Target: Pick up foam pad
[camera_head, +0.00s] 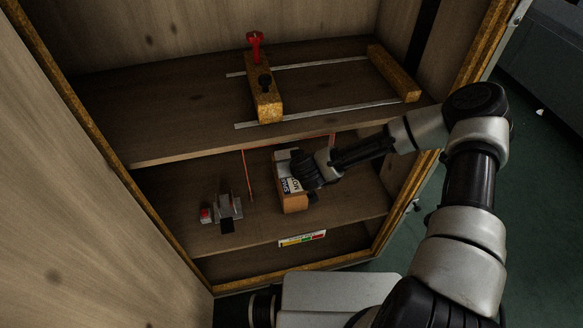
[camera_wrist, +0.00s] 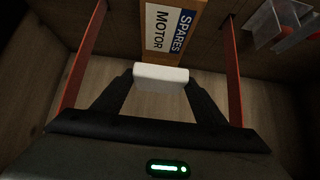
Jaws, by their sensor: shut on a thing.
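The foam pad is a small white block. In the wrist view the foam pad (camera_wrist: 160,76) sits between the two dark fingertips of my gripper (camera_wrist: 160,84), at the near end of a brown box. My gripper is shut on it. In the head view my gripper (camera_head: 296,164) reaches in from the right to the lower shelf. A pale block there, which looks like the foam pad (camera_head: 283,154), shows at the back end of the box, partly hidden by my gripper. I cannot tell whether the pad touches the box or shelf.
The brown box (camera_head: 293,203) bears a "SPARES MOTOR" label (camera_wrist: 170,28). Red strips (camera_head: 248,176) stand on both sides. A metal clamp-like device (camera_head: 226,208) lies left on the lower shelf (camera_head: 262,218). The upper shelf (camera_head: 180,115) overhangs the back. The cabinet's right edge (camera_head: 408,192) is near my arm.

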